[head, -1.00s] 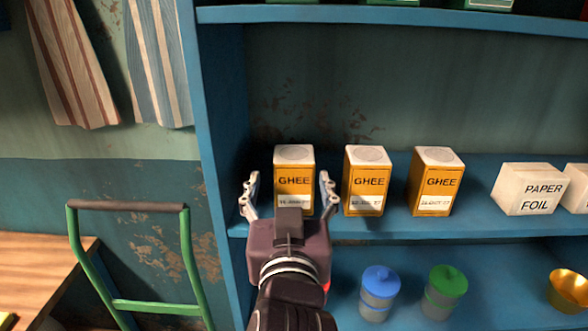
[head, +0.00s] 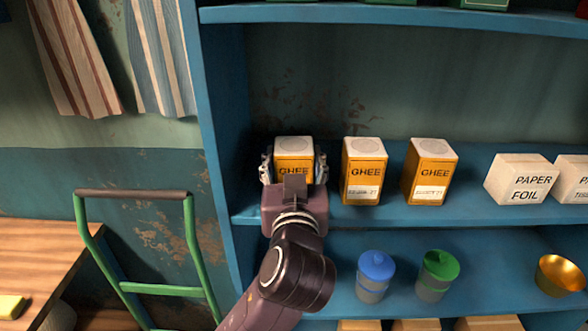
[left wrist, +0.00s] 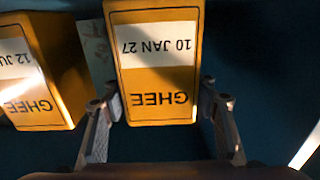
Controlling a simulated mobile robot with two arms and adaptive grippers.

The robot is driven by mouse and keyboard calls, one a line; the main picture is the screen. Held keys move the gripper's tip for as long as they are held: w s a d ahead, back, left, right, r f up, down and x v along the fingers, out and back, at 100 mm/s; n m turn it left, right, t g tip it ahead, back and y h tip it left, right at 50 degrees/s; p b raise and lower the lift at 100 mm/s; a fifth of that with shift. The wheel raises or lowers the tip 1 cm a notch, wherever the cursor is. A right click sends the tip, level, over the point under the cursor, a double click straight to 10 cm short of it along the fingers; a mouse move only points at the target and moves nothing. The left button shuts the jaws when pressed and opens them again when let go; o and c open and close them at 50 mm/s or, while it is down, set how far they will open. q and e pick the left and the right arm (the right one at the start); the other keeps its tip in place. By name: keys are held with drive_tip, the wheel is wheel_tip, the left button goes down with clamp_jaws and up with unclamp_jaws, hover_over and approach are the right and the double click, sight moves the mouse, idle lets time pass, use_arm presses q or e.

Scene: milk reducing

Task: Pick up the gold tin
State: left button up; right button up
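Several gold tins marked GHEE stand on the blue shelf. The leftmost gold tin (head: 294,172) has a pale top; in the left wrist view this tin (left wrist: 160,85) appears upside down, its label reading 10 JAN 27. My left gripper (head: 293,170) is in front of it, one finger on each side. A second gold tin (head: 363,172) and a third (head: 431,173) stand to the right. My right gripper is not in view.
The shelf's left side wall (head: 216,150) is close to the left of the gripper. Blue-lidded (head: 376,277) and green-lidded (head: 437,277) jars and a gold bowl (head: 560,275) are on the shelf below.

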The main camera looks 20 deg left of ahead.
use_arm(q)
drive_tip(key=c, duration=1)
drive_tip(key=shift+r, duration=0.1)
drive_tip(key=shift+c, duration=0.6)
